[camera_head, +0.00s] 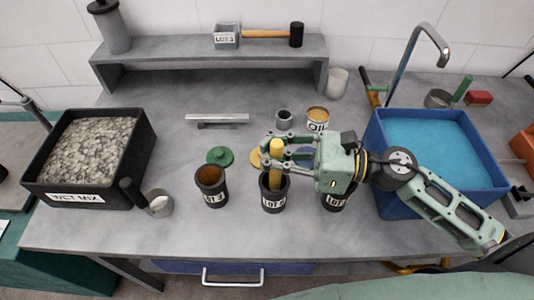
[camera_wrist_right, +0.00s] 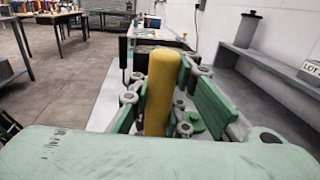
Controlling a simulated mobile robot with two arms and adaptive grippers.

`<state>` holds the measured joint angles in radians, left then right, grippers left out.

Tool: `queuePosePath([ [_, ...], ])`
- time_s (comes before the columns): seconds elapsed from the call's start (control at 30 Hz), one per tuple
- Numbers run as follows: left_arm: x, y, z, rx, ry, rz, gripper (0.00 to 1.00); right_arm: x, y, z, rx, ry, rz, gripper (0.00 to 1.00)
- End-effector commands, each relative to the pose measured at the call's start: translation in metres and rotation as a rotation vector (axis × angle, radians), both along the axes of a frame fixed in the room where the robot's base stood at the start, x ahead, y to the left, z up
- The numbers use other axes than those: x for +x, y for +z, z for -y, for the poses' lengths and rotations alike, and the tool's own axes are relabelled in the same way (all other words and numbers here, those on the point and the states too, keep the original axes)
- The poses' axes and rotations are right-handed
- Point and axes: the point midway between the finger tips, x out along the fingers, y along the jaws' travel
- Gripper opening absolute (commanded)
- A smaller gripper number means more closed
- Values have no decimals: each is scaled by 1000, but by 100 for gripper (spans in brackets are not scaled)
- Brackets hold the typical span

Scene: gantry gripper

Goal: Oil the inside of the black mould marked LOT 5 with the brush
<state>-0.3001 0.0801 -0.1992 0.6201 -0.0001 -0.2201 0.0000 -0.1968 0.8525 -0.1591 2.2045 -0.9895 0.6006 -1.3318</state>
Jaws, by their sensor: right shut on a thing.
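My right gripper (camera_head: 268,152) comes in from the right and is shut on the upright yellow brush handle (camera_head: 276,151). The handle also stands between the fingers in the right wrist view (camera_wrist_right: 160,92). Its lower end goes down into the mouth of the middle black mould (camera_head: 273,202); the bristles are hidden. That mould's label starts with LOT; its digit is hard to read. The left black mould (camera_head: 213,198) has an orange-brown inside and a LOT label, perhaps 3. The right black mould (camera_head: 334,202) is partly covered by my gripper, its number hidden. My left gripper is out of view.
An oil tin (camera_head: 317,118) and a small grey cup (camera_head: 284,118) stand behind. A green lid (camera_head: 220,156) lies behind the left mould. A WET MIX crate (camera_head: 142,165) is at left, a blue water basin (camera_head: 492,178) at right. A shelf (camera_head: 200,52) holds a hammer.

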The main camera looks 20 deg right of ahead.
Motion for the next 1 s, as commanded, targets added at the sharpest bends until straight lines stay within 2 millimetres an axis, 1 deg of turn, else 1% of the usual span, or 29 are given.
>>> queuePosePath([
  [0.03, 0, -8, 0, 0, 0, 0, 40, 1, -7, 0, 1, 0, 1, 0],
  [0.17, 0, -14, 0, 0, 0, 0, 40, 3, -12, 0, 1, 0, 1, 0],
  [0.53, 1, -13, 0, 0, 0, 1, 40, 2, -13, -1, 2, 1, -6, 0],
  [0.67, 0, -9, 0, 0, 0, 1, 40, 1, -7, -2, 2, 1, -6, 0],
  [1.0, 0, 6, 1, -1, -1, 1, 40, -3, 17, -4, 1, 1, -2, 0],
])
